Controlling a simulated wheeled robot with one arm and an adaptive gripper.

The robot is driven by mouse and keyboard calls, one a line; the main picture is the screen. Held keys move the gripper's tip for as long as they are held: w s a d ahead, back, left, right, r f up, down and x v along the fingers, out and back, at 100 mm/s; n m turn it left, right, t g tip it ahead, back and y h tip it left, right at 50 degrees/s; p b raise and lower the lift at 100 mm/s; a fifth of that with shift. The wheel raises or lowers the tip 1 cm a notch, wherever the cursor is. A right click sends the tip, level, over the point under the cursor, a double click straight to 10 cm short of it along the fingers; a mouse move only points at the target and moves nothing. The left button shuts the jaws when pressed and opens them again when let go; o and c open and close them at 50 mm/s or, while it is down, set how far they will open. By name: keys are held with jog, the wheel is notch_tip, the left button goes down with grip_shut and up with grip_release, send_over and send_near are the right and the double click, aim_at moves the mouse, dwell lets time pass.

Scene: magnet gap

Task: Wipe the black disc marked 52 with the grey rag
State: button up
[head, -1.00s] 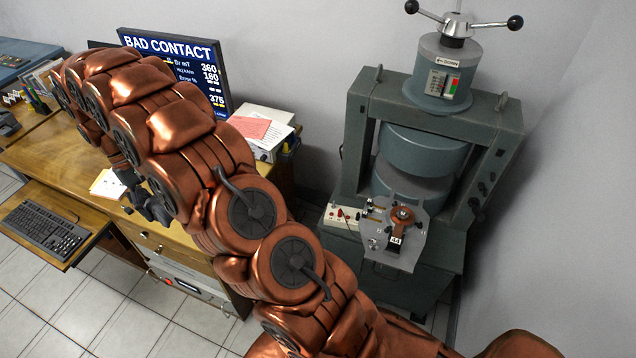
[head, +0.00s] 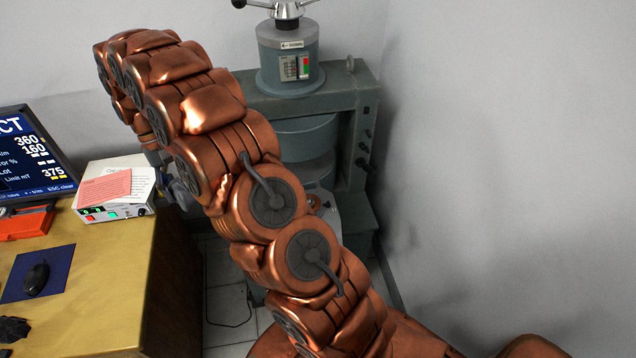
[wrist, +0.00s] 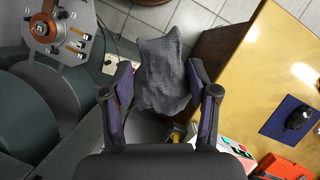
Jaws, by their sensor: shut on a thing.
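My gripper (wrist: 162,72) is shut on the grey rag (wrist: 163,60), a crumpled dark cloth that hangs out past the fingertips in the wrist view. In the head view my gripper (head: 178,190) shows only as a dark part beside my arm, between the desk and the press; the rag cannot be made out there. I cannot make out a black disc marked 52 in either view. A metal plate (wrist: 70,40) with a copper ring on the press is at upper left in the wrist view, apart from the rag. My arm hides most of it in the head view.
The grey-green press (head: 365,120) stands behind my arm. The wooden desk (head: 110,270) on the left holds a white box (head: 115,207) with papers, a mouse (head: 36,279) on a blue mat and an orange case (head: 28,226). Bare wall fills the right.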

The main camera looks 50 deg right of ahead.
jog(key=s+d+f+m+t+y+b, duration=0.1)
jog(key=d+f+m+b, duration=0.2)
jog(key=d, duration=0.2)
jog(key=s+d+f+m+y+b, duration=0.1)
jog(key=d+f+m+b, duration=0.1)
jog(key=d+m+b, duration=0.3)
jog(key=m+t+y+b, duration=0.1)
jog(key=m+t+b, duration=0.5)
jog(key=m+b, duration=0.65)
send_over(309, 201)
jog(key=p, duration=0.2)
jog(key=f+m, duration=0.1)
jog(key=f, duration=0.5)
jog(key=a+f+m, duration=0.1)
jog(key=f, duration=0.2)
jog(key=shift+w+f+m, duration=0.1)
jog(key=shift+w+m, duration=0.15)
jog(key=shift+m, duration=0.1)
jog(key=shift+s+d+m, duration=0.35)
jog(key=shift+d+m, duration=0.05)
jog(key=shift+w, duration=0.1)
jog(key=shift+f+b, duration=0.45)
jog(key=shift+f, duration=2.1)
jog(key=shift+f, duration=0.4)
